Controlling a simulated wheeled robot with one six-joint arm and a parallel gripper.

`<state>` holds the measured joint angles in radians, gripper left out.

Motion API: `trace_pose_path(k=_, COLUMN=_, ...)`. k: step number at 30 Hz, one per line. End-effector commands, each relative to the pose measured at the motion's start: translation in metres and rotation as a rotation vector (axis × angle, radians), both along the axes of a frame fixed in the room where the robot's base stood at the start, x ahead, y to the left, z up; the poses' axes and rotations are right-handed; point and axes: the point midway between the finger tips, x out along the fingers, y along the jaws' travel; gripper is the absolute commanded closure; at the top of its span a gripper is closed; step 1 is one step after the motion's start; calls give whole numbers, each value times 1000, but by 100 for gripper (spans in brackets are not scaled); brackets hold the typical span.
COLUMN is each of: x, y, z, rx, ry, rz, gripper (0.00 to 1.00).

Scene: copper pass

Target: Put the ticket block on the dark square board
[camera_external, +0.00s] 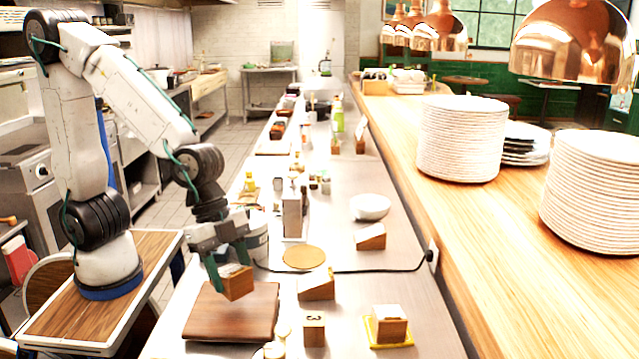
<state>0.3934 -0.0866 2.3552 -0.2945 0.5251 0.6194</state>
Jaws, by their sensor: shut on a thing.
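My gripper (230,268) is shut on a small wooden block (239,285), which looks like a ticket block, with its fingers on both sides. The block is slightly tilted in the picture. The dark square board (225,325) lies flat on the steel counter, a reddish-brown slab with nothing else on it. The held block shows over the board's back part. I cannot tell whether it touches the board or hangs just above it.
Similar wooden blocks with pale tops stand to the right, one (316,287) near the board and one on a yellow tray (378,341). A block marked 3 (314,330) stands in front. A round tan board (304,257), a cable (375,270) and a white bowl (370,207) lie behind.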

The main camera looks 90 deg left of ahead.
Motion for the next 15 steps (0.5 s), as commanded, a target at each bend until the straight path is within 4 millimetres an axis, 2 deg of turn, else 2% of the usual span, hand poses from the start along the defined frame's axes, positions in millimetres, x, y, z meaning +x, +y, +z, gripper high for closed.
trace_pose_path(k=9, x=0, y=0, z=-40, rx=1, ry=2, rz=-1, gripper=76)
trace_pose_path(k=15, x=0, y=0, z=-44, rx=0, ry=-1, rz=0, gripper=76)
